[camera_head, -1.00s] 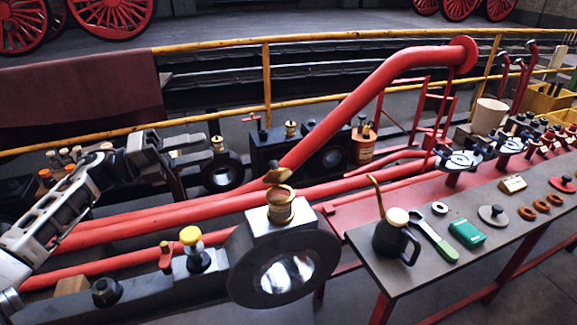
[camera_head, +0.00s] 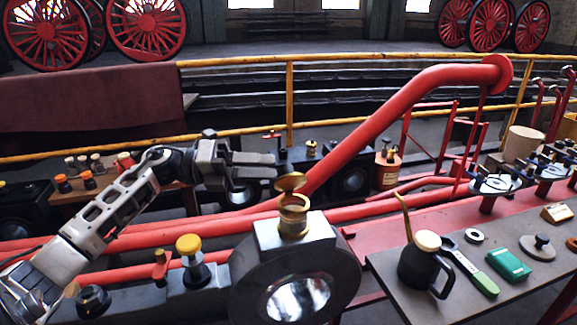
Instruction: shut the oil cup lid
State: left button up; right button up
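The brass oil cup (camera_head: 293,218) stands on the grey block on top of a big round bearing end in the camera_head view. Its brass lid (camera_head: 290,182) is open, raised and tilted above the cup's rim. My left gripper (camera_head: 277,166) is up and to the left of the lid, its fingers pointing right. The fingers look a little apart with nothing between them. The fingertips appear close to the lid in the picture, but I see no contact. My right gripper is not in view.
A yellow-capped fitting (camera_head: 190,246) stands on the dark rod left of the cup. A thick red pipe (camera_head: 400,105) rises behind the cup. A bench at right holds a black oil can (camera_head: 424,262), a green-handled spanner (camera_head: 472,269) and a green box (camera_head: 508,265).

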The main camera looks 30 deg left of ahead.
aim_at(289, 168)
pick_arm(q)
jog(key=x, duration=0.5)
jog(key=shift+d, duration=0.1)
grip_shut()
